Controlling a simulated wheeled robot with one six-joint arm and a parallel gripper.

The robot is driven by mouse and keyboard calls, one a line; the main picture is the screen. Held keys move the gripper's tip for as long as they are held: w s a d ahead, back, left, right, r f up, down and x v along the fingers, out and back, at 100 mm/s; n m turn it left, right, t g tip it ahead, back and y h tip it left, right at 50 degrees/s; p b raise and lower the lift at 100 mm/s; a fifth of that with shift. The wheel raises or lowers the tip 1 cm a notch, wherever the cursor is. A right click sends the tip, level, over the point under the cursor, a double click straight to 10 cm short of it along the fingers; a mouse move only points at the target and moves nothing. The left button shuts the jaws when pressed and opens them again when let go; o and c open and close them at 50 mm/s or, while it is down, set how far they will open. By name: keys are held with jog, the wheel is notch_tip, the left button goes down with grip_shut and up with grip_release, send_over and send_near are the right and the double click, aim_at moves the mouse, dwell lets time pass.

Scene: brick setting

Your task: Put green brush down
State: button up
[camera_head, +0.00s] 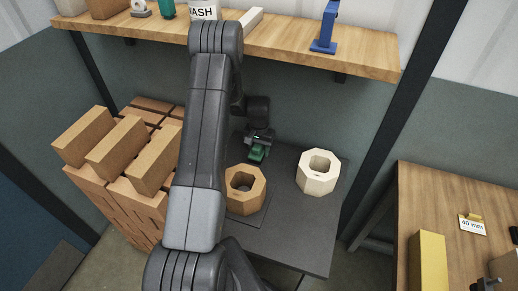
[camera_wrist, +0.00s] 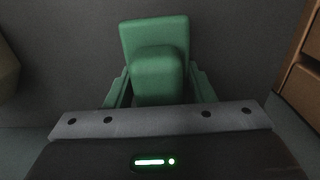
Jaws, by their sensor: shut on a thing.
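The green brush (camera_head: 257,153) is in my gripper (camera_head: 258,143), over the dark grey table (camera_head: 290,240) in the head view, behind the two octagonal blocks. In the wrist view the green brush (camera_wrist: 155,60) shows as a flat green piece with a raised rounded part. My gripper (camera_wrist: 154,88) is shut on it, with a finger at each side. The dark surface lies beyond the brush. I cannot tell whether the brush touches it.
A tan octagonal block (camera_head: 256,200) and a cream octagonal block (camera_head: 331,184) with holes stand on the table. Stacked bricks (camera_head: 118,145) are at the left. A wooden shelf (camera_head: 280,42) runs above. A wooden table (camera_head: 440,205) stands at right. Bare table lies between the blocks.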

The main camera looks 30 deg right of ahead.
jog(key=o, duration=1.1)
jog(key=shift+f, duration=0.1)
jog(key=shift+r+b, duration=0.6)
jog(key=shift+r, duration=3.3)
notch_tip(320, 180, down, 8)
jog(key=shift+f+p, duration=0.1)
jog(key=shift+p, duration=0.45)
jog(key=shift+r, duration=2.4)
jog(key=shift+f, duration=0.1)
